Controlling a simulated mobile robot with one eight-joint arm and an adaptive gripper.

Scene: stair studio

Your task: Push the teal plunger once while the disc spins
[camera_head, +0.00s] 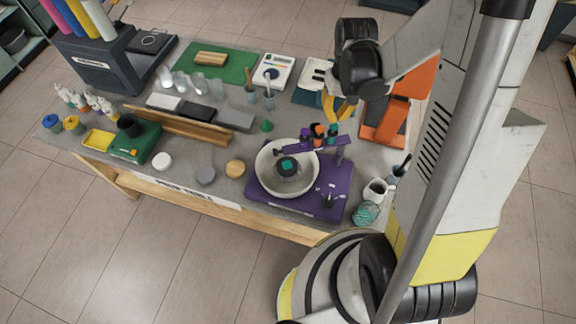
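A purple spin device (312,205) stands at the table's front right. Whether the disc spins cannot be told from one picture. Several small plungers stand in a purple holder above the bowl's right rear rim, orange and dark ones and a teal plunger (333,130). My gripper (339,115) hangs behind and just above the plungers, its yellow fingers apart with nothing visible between them. It appears clear of the teal plunger, though the exact gap is unclear.
A white jug (375,191) and a teal-patterned jar (366,213) stand right of the device.

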